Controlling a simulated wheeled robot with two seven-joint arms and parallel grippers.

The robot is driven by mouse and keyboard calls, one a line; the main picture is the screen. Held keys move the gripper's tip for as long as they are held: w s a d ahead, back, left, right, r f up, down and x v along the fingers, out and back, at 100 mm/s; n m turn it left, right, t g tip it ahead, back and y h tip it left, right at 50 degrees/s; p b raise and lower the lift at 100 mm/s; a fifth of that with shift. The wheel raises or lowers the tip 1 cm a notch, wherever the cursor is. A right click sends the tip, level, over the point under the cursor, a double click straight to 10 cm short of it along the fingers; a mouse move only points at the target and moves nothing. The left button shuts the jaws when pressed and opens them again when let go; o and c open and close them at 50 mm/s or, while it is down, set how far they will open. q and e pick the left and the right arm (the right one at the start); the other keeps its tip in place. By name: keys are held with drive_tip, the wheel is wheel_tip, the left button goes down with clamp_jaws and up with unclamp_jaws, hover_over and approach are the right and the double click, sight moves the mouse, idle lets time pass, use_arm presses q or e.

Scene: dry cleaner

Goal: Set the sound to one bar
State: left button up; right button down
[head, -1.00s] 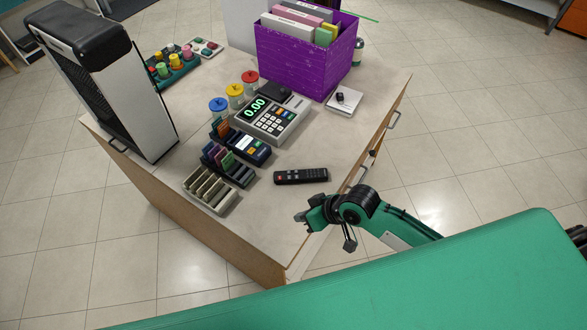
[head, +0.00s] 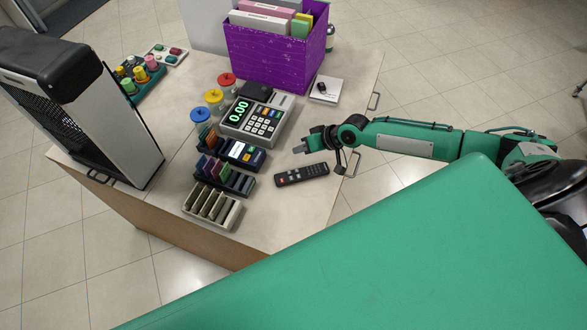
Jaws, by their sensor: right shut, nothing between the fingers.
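A black remote control (head: 301,174) with small buttons lies flat on the counter. A card terminal (head: 244,154) with a lit screen stands to its left. A cash register (head: 251,121) behind shows 0.00 in green. No sound bars can be made out on any screen. My right gripper (head: 299,147) is shut and empty. It is just beyond the remote in the picture, to the right of the card terminal and the register's keypad. Its height over the counter is hard to tell. My left gripper is not in view.
Card racks (head: 212,206) stand left of the remote. Jars with coloured lids (head: 214,97) stand beside the register. A purple box (head: 275,55) of files is at the back. A white pad (head: 325,91) lies at right. A large black-and-white unit (head: 85,105) stands at left.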

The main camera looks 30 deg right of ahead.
drive_tip(key=b, duration=0.7)
hover_over(300, 172)
wheel_tip(300, 172, down, 8)
drive_tip(key=shift+f, duration=0.45)
use_arm(q)
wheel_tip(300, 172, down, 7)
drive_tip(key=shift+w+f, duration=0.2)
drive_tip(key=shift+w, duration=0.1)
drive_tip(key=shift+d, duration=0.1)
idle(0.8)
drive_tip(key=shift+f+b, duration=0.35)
drive_tip(key=shift+b, duration=0.2)
use_arm(e)
drive_tip(key=shift+f, duration=0.4)
